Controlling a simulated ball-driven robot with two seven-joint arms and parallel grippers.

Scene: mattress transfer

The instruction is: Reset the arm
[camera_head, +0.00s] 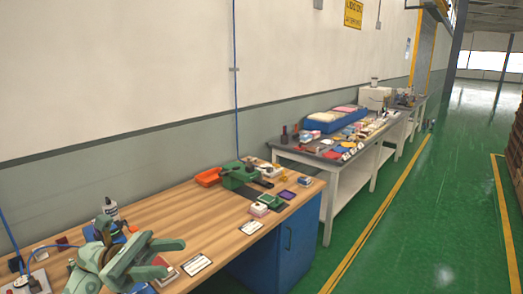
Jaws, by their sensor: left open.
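My left gripper (172,258) is at the lower left, above the near end of the wooden workbench (180,222). Its two grey-green fingers are spread apart, with nothing seen between them. My right gripper is not in view. A blue box (336,121) with pale and pink pads on top sits on the farther table by the wall; it is too small to tell whether these are mattresses.
The wooden bench holds an orange tray (208,177), a green tool (238,174), white cards (196,264) and small boxes. A bottle (111,209) stands behind my gripper. A grey-topped table (320,158) stands beyond. The green floor (440,200) at right is clear.

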